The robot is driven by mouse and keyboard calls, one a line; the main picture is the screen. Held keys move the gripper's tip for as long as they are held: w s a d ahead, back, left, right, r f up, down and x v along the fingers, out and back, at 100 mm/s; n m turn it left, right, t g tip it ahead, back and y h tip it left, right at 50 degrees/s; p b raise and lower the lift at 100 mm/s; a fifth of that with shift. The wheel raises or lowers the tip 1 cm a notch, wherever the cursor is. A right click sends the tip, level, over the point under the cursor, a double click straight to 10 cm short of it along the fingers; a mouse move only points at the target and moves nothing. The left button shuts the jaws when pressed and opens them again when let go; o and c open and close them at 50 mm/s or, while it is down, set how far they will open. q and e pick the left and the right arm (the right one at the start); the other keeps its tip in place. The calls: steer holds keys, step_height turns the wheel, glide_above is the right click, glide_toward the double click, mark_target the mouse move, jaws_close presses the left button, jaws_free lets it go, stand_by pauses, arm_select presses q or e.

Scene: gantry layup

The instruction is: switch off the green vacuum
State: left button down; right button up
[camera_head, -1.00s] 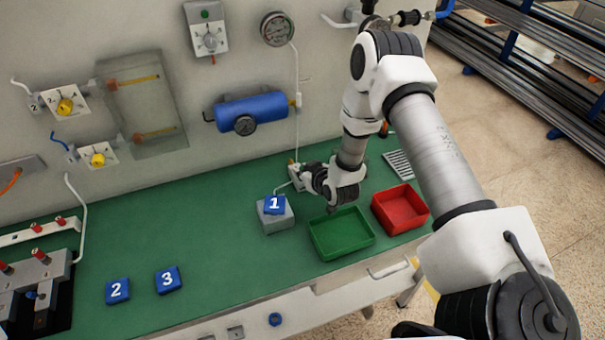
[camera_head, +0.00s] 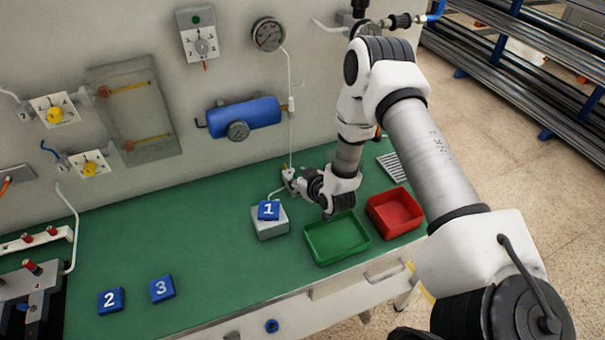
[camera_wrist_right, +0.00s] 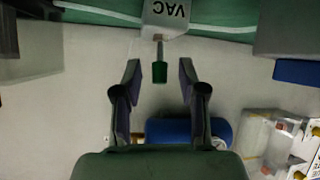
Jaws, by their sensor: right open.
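A white box marked VAC (camera_wrist_right: 168,18) shows upside down at the top of the right wrist view. A green lever (camera_wrist_right: 159,72) sticks out of it. My right gripper (camera_wrist_right: 160,88) is open, with one finger on each side of the lever and a visible gap to both. In the head view my right gripper (camera_head: 297,184) is at the foot of the wall, close to a small white fitting (camera_head: 289,174) with a hose, partly hidden by the gripper. The lever cannot be made out there. My left gripper is not in view.
A grey block (camera_head: 270,226) bearing blue tag 1 (camera_head: 268,210), a green tray (camera_head: 336,256) and a red tray (camera_head: 396,226) stand close to my right wrist. A blue tank (camera_head: 245,115) hangs on the wall above. The green bench top (camera_head: 170,240) is mostly clear in the middle.

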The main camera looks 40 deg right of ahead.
steer(key=v, duration=1.1)
steer(key=shift+s+r, duration=0.2)
steer(key=shift+s, duration=0.1)
steer(key=shift+a, duration=0.1)
